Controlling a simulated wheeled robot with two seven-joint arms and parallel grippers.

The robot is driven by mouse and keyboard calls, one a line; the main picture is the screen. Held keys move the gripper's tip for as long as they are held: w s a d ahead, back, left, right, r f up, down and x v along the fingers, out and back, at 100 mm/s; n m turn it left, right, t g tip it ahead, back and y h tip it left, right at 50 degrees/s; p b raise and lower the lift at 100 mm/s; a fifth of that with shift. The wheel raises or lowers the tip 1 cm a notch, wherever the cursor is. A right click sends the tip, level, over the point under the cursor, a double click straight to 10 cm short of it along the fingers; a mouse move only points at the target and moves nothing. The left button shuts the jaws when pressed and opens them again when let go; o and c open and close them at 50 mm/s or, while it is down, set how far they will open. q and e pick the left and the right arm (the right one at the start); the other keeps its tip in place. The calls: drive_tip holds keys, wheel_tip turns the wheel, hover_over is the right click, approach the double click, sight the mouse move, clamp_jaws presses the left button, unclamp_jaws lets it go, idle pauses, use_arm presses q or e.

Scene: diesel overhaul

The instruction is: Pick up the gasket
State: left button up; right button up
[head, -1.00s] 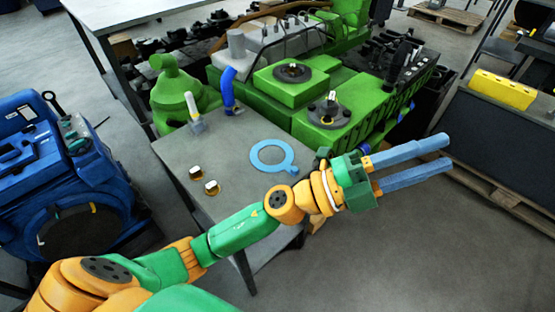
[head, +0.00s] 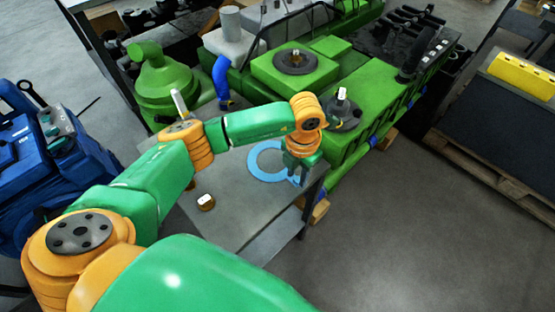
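The gasket (head: 257,169) is a flat light-blue ring with a small tab, lying on the grey table (head: 236,214). The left gripper (head: 299,176) points down over the tab side of the ring, at the table's right part. The gripper and wrist cover part of the ring's right side and tab. Its fingers are small and foreshortened here, so I cannot tell how far apart they are or whether they touch the gasket. My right gripper is not in view.
A green engine (head: 345,85) stands behind the table, with a blue hose (head: 220,80) at its left. A brass-coloured fitting (head: 205,202) sits on the table near my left arm. A blue machine (head: 60,165) stands at left. Open floor lies at right.

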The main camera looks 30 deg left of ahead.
use_arm(q)
drive_tip(key=shift+w+f, duration=0.25)
drive_tip(key=shift+f, duration=0.8)
drive_tip(key=shift+w+f, duration=0.1)
drive_tip(key=shift+w, duration=0.05)
clamp_jaws()
idle(0.4)
